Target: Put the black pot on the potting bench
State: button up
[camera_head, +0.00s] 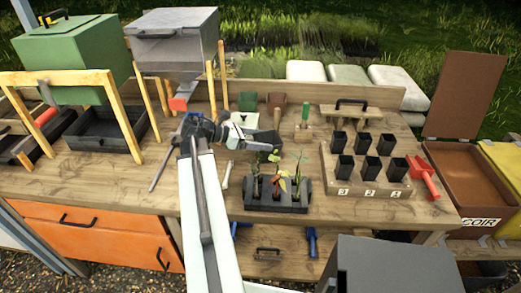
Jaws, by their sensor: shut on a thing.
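My gripper (262,139) is over the middle of the potting bench (120,180), at the end of my arm reaching up from the bottom of the view. It is shut on a dark thing that looks like a black pot; the jaws hide much of it, and I cannot tell whether it touches the bench. Several other small black pots (370,168) stand upright in two rows in a wooden tray with number labels (330,178), right of my gripper.
A dark rack of seedlings (276,203) stands just in front of my gripper. A red scoop (424,174) lies right of the tray. Green (70,60) and grey (175,42) hoppers stand at left.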

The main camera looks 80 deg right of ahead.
notch_tip(320, 180, down, 2)
jog(key=shift+f+b, duration=0.1)
jog(key=shift+b, duration=0.3)
jog(key=shift+r, duration=0.25)
jog(key=shift+f, duration=0.2)
jog(key=o, duration=1.3)
jog(key=shift+r+p, duration=0.3)
jog(key=p+v, duration=0.4)
jog(key=v, duration=0.8)
